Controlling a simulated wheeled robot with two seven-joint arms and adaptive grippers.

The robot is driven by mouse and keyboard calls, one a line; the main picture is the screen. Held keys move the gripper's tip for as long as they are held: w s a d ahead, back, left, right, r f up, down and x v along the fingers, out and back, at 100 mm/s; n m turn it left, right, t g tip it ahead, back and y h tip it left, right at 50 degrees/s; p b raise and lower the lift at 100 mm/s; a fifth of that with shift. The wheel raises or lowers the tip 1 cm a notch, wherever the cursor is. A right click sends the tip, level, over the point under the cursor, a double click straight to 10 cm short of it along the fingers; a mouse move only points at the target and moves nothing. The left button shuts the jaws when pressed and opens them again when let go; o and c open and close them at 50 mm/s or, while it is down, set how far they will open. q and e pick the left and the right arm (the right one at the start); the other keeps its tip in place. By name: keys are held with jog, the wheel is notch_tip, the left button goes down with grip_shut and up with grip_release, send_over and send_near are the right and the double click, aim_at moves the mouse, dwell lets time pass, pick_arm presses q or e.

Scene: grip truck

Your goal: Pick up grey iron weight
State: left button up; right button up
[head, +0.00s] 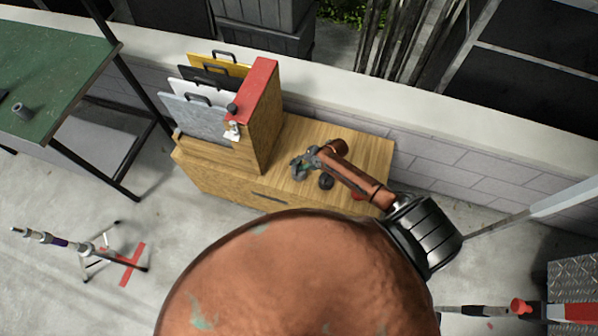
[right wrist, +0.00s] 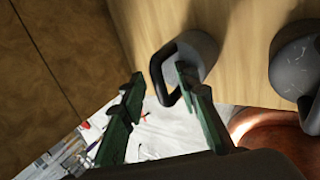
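A grey weight (right wrist: 203,48) with a dark loop handle (right wrist: 158,82) stands on the wooden surface in the right wrist view. My right gripper (right wrist: 160,85) is open, its two green-sided fingers apart. The right finger's tip overlaps the weight and its handle; I cannot tell whether they touch. A second grey weight (right wrist: 294,68) is at the right edge. In the head view my right gripper (head: 304,163) is low over the wooden cabinet top, beside a dark weight (head: 326,182). It may hide the other weight there. My left gripper is not in view.
A red-topped wooden rack (head: 258,92) with upright boards stands on the cabinet (head: 372,152), left of my right gripper. A green table (head: 50,75) is far left. The cabinet's back right is clear.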

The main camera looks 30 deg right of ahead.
grip_shut()
dwell(0.8)
jog(key=shift+w+r, duration=0.2)
jog(key=shift+w, duration=0.05)
